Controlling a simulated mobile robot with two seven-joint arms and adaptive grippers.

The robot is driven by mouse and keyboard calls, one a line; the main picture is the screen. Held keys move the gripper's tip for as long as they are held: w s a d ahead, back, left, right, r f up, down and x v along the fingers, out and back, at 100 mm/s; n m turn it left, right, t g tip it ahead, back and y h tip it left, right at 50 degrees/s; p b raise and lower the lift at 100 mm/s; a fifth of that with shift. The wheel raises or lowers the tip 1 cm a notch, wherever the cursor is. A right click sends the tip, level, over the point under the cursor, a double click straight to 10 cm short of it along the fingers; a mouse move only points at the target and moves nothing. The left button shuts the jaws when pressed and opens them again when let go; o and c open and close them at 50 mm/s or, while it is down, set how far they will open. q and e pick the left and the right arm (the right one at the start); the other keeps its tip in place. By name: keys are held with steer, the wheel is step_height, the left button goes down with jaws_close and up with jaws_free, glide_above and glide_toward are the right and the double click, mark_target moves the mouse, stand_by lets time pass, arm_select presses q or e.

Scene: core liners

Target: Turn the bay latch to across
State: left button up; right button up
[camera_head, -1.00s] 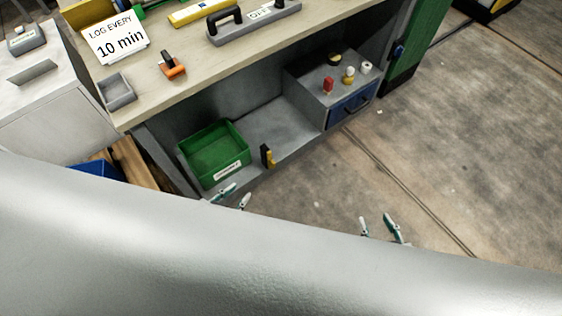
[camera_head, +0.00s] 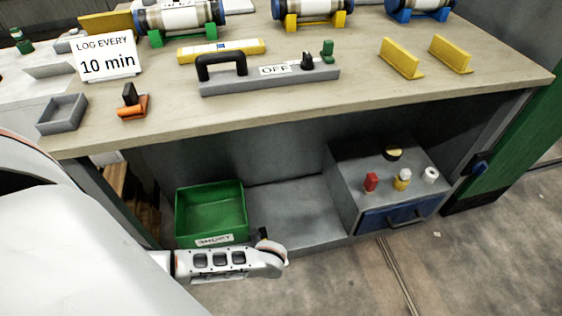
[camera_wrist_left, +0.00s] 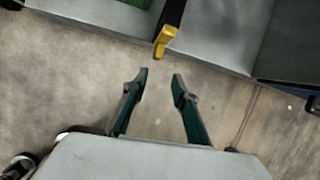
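The bay latch (camera_wrist_left: 165,41) shows in the left wrist view as a yellow handle at the end of a dark upright strip, at the front edge of the lower bay. The handle lies roughly in line with the strip and points toward my gripper. In the head view my left arm covers most of the latch; only a dark top end (camera_head: 262,232) shows. My left gripper (camera_wrist_left: 161,76) is open and empty, just short of the handle and apart from it. My right gripper is not in view.
A green bin (camera_head: 211,212) stands on the lower shelf left of the latch. A grey cabinet with a blue drawer (camera_head: 375,219) is to the right. The bench top (camera_head: 330,108) overhangs the bay. The floor in front is clear.

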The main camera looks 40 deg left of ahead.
arm_select(q)
steer(key=shift+m+y, duration=0.4)
steer(key=shift+m, duration=0.2)
steer(key=b+x, duration=0.1)
steer(key=x, duration=0.1)
steer(key=a+b+x, duration=0.1)
steer(key=x, duration=0.2)
steer(key=b+x, duration=0.1)
steer(key=x, duration=0.2)
steer(key=shift+s+a+b, duration=0.1)
steer(key=shift+a+b, duration=0.2)
steer(key=shift+b, duration=0.05)
steer(key=shift+a+f, duration=0.1)
steer(key=shift+f, duration=0.15)
steer(key=shift+w+a+f+b, duration=0.15)
steer(key=shift+w+f+b, duration=0.15)
steer(key=shift+w+b, duration=0.15)
steer(key=shift+w+r, duration=0.1)
steer(key=shift+w, duration=0.1)
jaws_close()
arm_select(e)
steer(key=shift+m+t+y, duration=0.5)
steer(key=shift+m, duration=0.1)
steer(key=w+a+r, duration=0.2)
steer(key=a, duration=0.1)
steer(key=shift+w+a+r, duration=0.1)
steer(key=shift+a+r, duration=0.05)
